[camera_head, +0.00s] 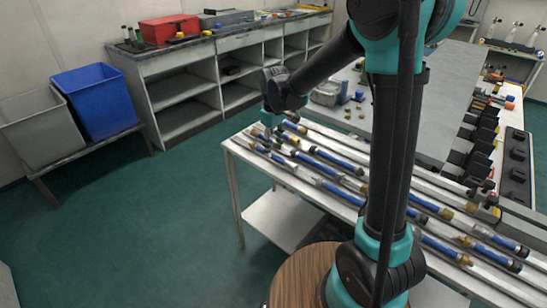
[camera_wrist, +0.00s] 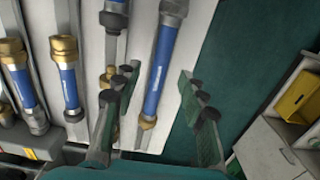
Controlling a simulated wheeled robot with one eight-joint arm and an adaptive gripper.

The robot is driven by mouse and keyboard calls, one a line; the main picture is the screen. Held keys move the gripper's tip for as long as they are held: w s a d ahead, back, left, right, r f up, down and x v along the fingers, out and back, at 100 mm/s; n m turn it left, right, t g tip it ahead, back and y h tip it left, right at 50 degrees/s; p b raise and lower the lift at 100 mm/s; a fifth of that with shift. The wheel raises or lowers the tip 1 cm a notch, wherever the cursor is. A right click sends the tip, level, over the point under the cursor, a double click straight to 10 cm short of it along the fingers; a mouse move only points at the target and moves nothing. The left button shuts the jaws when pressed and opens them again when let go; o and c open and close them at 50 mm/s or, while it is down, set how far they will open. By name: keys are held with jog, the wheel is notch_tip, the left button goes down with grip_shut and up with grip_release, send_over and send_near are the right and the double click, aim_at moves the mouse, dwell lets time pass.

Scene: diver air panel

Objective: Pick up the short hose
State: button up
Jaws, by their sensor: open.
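Several blue hoses with brass and grey end fittings lie side by side on the table; I cannot tell for sure which is the short one. My gripper (camera_wrist: 155,105) is open and empty, over the table's edge. In the head view my gripper (camera_head: 272,132) is at the table's far left corner, over hose ends, small and partly unclear. More hoses (camera_wrist: 68,88) lie left of it.
In the head view the hose table (camera_head: 231,150) has open floor to its left. A blue bin (camera_head: 98,100) and a grey bin (camera_head: 42,128) stand on a low bench.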

jog(key=shift+f, duration=1.5)
jog(key=shift+c, duration=0.3)
grip_shut()
